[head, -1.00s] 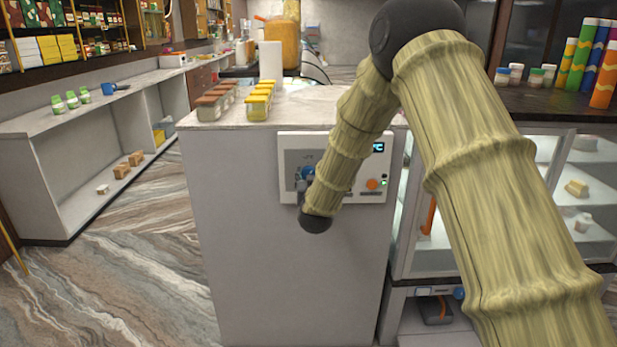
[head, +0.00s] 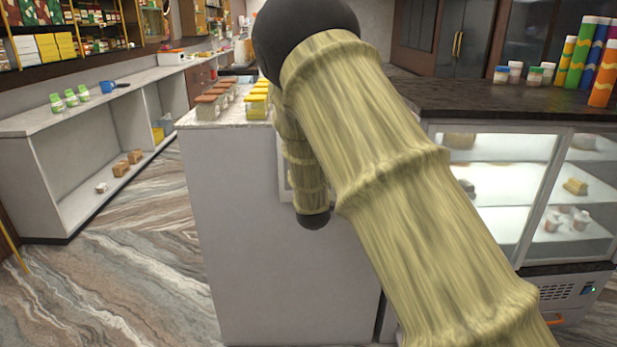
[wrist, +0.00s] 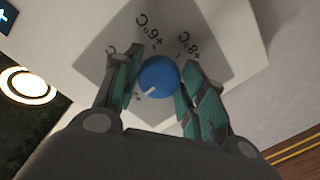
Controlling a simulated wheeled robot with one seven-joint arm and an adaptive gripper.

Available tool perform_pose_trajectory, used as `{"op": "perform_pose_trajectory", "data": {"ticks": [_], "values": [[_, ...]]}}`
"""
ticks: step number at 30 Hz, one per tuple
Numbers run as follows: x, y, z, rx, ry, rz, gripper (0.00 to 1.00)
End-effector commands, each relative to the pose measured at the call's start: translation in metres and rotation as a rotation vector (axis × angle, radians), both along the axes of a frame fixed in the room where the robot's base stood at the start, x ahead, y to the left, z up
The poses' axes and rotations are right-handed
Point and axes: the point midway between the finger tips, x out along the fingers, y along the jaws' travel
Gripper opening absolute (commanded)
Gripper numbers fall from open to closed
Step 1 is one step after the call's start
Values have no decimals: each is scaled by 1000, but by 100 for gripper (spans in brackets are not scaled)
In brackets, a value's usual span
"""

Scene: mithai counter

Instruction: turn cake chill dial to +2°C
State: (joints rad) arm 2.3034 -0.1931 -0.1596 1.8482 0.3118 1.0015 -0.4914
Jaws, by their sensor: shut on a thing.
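The round blue dial (wrist: 158,76) sits on a grey face plate (wrist: 115,42) in the wrist view. A white pointer mark on it faces the lower left of the picture. My gripper (wrist: 160,62) has one finger on each side of the dial and is shut on it. Upside-down labels for +6°C and +8°C show above the dial. Another label at its lower left is mostly hidden by a finger, and I cannot read it. In the head view my arm covers the dial and my fingertips; only a strip of the control panel (head: 284,183) shows.
Small yellow-lidded jars (head: 258,102) stand on the counter above the panel. A glass display case (head: 495,190) is at right. Floor at left is open.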

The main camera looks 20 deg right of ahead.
Motion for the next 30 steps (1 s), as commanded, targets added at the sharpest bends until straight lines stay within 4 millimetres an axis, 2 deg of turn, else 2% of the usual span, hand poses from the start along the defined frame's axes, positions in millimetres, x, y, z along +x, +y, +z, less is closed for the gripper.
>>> {"op": "perform_pose_trajectory", "data": {"ticks": [14, 15, 18, 30], "values": [[0, 0, 0, -14, 4, -1, 18], [0, 0, 0, -14, 4, -1, 47], [0, 0, 0, -14, 4, -1, 63], [-4, 1, 0, -12, 4, 0, 63]]}}
